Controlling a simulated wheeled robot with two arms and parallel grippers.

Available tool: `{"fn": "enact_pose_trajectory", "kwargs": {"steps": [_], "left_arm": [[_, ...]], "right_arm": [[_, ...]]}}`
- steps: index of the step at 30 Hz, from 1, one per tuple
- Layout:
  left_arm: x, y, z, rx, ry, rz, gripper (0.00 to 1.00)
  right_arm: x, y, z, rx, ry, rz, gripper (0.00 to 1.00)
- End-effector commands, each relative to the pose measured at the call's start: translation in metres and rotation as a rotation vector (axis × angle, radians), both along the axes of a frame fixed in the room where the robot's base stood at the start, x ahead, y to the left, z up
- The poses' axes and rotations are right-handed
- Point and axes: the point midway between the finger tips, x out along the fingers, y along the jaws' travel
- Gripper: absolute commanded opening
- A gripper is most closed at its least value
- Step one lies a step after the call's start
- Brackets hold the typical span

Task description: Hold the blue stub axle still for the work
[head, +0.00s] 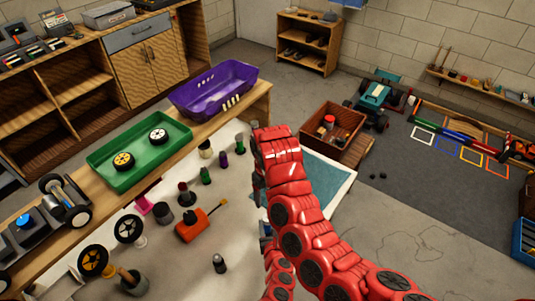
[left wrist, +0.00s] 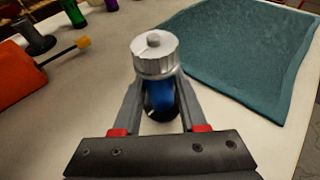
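In the left wrist view my left gripper (left wrist: 158,98) has its two grey fingers on either side of the blue stub axle (left wrist: 160,98). The fingers look closed against its blue body. The axle stands upright, with a ridged silver cap (left wrist: 154,54) on top, above the pale bench top. Its lower end is partly hidden by the gripper. In the head view a red arm of mine covers this spot, so the axle and left gripper are not clearly seen there. My right gripper is not in view.
A teal cloth (left wrist: 245,62) lies just right of the axle. An orange block with a yellow-tipped rod (head: 190,231) and several small coloured parts stand to the left. A green tray (head: 105,152) with two wheels and a purple basket (head: 244,75) are on the bench behind.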

Motion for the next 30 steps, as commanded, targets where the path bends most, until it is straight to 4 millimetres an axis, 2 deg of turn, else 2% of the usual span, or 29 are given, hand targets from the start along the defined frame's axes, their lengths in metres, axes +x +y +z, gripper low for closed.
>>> {"fn": "enact_pose_trajectory", "kwargs": {"steps": [1,4,5,17,23,30], "left_arm": [[0.000,0.000,0.000,0.000,0.000,0.000,0.52],[0.000,0.000,0.000,0.000,0.000,0.000,0.70],[0.000,0.000,0.000,0.000,0.000,0.000,0.73],[-0.004,-0.002,0.002,-0.002,0.000,0.000,0.73],[-0.026,-0.005,0.009,-0.003,0.003,-0.001,0.73],[-0.067,-0.013,0.026,-0.004,0.003,-0.002,0.73]], "right_arm": [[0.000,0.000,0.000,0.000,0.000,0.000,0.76],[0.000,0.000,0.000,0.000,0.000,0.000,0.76],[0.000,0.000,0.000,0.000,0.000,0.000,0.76],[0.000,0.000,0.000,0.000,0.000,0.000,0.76],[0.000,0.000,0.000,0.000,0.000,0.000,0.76],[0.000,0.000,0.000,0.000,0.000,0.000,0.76]]}}
